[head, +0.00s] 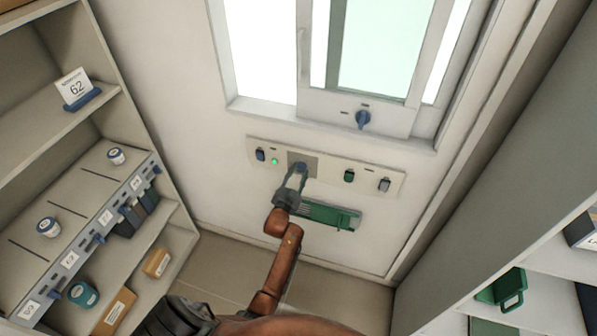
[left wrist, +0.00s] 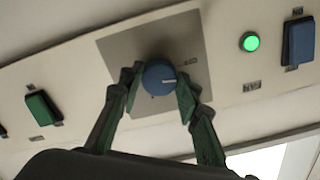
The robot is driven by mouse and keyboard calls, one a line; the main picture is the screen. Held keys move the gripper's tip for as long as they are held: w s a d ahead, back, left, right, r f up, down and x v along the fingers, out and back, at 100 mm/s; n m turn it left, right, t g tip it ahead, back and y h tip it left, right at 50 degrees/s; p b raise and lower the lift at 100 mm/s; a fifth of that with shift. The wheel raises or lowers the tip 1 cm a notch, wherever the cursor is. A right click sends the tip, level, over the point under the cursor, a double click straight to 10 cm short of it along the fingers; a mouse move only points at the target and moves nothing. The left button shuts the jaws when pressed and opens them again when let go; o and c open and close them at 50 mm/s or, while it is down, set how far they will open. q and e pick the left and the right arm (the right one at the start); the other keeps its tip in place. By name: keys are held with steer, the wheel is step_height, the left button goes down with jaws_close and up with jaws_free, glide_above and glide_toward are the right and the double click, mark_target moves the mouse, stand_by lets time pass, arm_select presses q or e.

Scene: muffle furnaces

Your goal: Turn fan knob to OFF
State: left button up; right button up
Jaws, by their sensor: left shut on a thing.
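The fan knob (left wrist: 159,77) is round and blue with a pale pointer line. It sits on a grey square plate (left wrist: 200,45) in the left wrist view. The plate (head: 314,162) also shows in the head view, on the pale wall panel. My left gripper (left wrist: 157,84) has one finger on each side of the knob and is shut on it. In the head view my left gripper (head: 299,170) covers most of the knob. The pointer line lies toward the right finger in the left wrist view. Small marks beside the knob are too blurred to read. My right gripper is not in view.
A lit green lamp (left wrist: 250,41) and a blue switch (left wrist: 298,43) are right of the knob in the wrist view; a green switch (left wrist: 43,107) is left. Another blue knob (head: 363,119) is under the window. Shelves (head: 60,130) stand left; a green tray (head: 325,215) is below the panel.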

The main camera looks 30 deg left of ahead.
arm_select(q)
steer(key=n+p, duration=0.1)
steer(key=n, duration=0.1)
steer(key=shift+n, duration=0.4)
steer(key=shift+f+n+p, duration=0.15)
steer(key=shift+n+p, duration=0.15)
steer(key=shift+n, duration=0.3)
steer(key=o, duration=1.2)
steer(key=shift+c, duration=0.2)
steer(key=v, duration=0.7)
steer(key=shift+s+d, duration=0.15)
steer(key=shift+s, duration=0.1)
